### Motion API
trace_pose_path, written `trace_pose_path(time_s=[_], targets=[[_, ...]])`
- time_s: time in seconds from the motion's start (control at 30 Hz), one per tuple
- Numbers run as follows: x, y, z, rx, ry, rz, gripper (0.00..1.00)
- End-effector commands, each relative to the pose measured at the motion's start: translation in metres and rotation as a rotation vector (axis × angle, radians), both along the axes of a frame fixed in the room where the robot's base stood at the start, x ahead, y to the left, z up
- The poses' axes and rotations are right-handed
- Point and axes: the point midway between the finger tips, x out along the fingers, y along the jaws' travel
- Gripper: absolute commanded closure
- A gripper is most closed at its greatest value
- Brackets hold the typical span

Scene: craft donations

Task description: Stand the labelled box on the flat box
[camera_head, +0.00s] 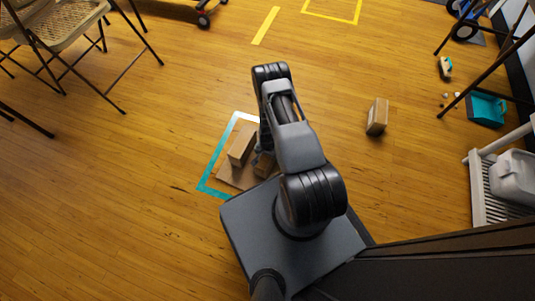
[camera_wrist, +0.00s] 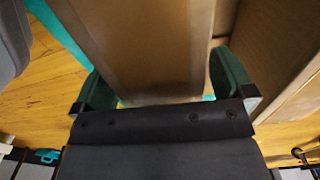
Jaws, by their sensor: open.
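A cardboard box (camera_head: 242,148) stands in the taped area left of my arm. A second box (camera_head: 264,165) is beside it, partly hidden by my arm. A low brown surface, seemingly the flat box (camera_head: 227,180), shows under and in front of them. In the wrist view my gripper (camera_wrist: 163,88) is open, its green fingers on either side of a brown box (camera_wrist: 150,45). Firm contact cannot be told. Another brown box (camera_wrist: 285,55) is close by the right finger. No label is readable, so I cannot tell which box is the labelled one.
Teal and white tape (camera_head: 208,171) frames the boxes on the wooden floor. A separate carton (camera_head: 377,117) stands to the right. Folding chairs (camera_head: 65,35) are at upper left. A teal dustpan (camera_head: 487,109) and a white rack (camera_head: 497,190) are at right.

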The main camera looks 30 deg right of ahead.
Motion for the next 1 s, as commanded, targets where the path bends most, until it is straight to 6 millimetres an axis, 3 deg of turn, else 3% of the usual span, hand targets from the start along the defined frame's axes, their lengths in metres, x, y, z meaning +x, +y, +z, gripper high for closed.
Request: trace_pose_path(time_s=[0.3, 0.5, 0.7, 1.0], targets=[[0.001, 0.000, 0.066, 0.000, -0.001, 0.002, 0.00], [0.000, 0.000, 0.098, -0.001, -0.001, 0.000, 0.00], [0.000, 0.000, 0.117, -0.001, 0.000, 0.000, 0.00], [0.000, 0.000, 0.123, -0.001, 0.001, 0.000, 0.00]])
